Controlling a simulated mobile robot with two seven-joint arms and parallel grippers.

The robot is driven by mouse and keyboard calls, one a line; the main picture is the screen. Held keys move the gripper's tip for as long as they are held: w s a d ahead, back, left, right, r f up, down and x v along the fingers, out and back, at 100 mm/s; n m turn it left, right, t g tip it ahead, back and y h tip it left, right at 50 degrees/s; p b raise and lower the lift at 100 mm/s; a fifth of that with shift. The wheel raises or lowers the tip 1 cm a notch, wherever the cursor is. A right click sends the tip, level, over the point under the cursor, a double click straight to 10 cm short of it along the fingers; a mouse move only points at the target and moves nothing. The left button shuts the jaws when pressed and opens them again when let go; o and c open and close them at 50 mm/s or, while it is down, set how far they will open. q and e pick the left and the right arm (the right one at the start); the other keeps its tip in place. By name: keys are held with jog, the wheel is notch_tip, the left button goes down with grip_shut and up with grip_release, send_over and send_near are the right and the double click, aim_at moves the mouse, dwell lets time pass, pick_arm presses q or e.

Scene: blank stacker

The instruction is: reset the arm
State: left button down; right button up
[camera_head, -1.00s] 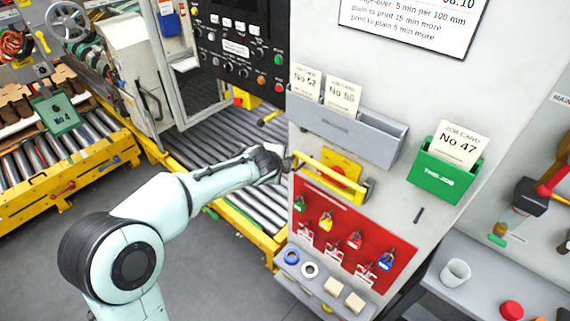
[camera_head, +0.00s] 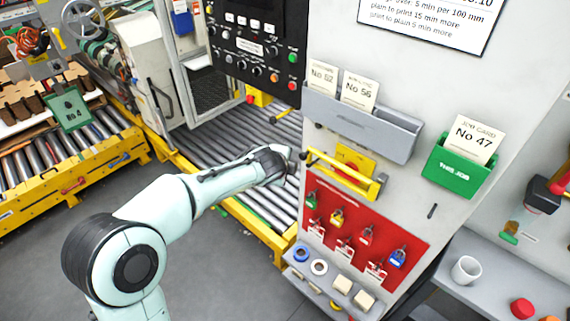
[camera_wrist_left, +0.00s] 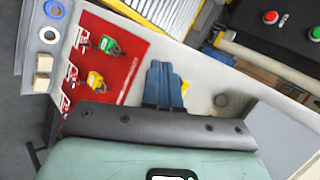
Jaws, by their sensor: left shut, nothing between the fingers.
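My left arm (camera_head: 165,213) comes in from the lower left and reaches toward the grey cabinet (camera_head: 330,142). My left gripper (camera_head: 291,165) is at the cabinet's left edge, just left of the yellow handle bar (camera_head: 345,174), and its fingertips are hard to make out there. In the left wrist view its dark blue fingers (camera_wrist_left: 163,84) are together and empty in front of the cabinet face. A bit of yellow shows beside them. I cannot tell whether they touch anything. My right gripper is in neither view.
The red lock board (camera_head: 360,228) with several padlocks is below the bar. A grey card holder (camera_head: 365,130) and a green card holder (camera_head: 458,172) are above and right. A roller conveyor (camera_head: 225,142) runs behind my arm. Open floor (camera_head: 215,270) lies below it.

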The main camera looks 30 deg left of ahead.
pick_arm(q)
jog(key=shift+s+a+r, duration=1.3)
jog(key=shift+s+r, duration=2.05)
jog(key=shift+s, duration=0.55)
jog(key=s+d+f+n+g+h, duration=0.15)
jog(key=d+f, duration=0.25)
jog(key=f, duration=0.7)
jog(key=s+d+f+n+g+h, duration=0.1)
jog(key=s+d+f+n+g, duration=0.15)
jog(key=f, duration=0.75)
jog(key=s+d+f+n+g+h, duration=0.1)
jog(key=d+f+n+g, duration=0.2)
jog(key=f, duration=0.8)
jog(key=s+d+f+n+g+h, duration=0.1)
jog(key=s+d+f+n, duration=0.3)
jog(key=s+f, duration=0.5)
jog(key=s+d+f+n+g+h, duration=0.1)
jog(key=s+d+f+n, duration=0.3)
jog(key=s+f+n, duration=0.5)
jog(key=s+g, duration=0.1)
jog(key=s, duration=0.5)
jog(key=shift+p, duration=0.3)
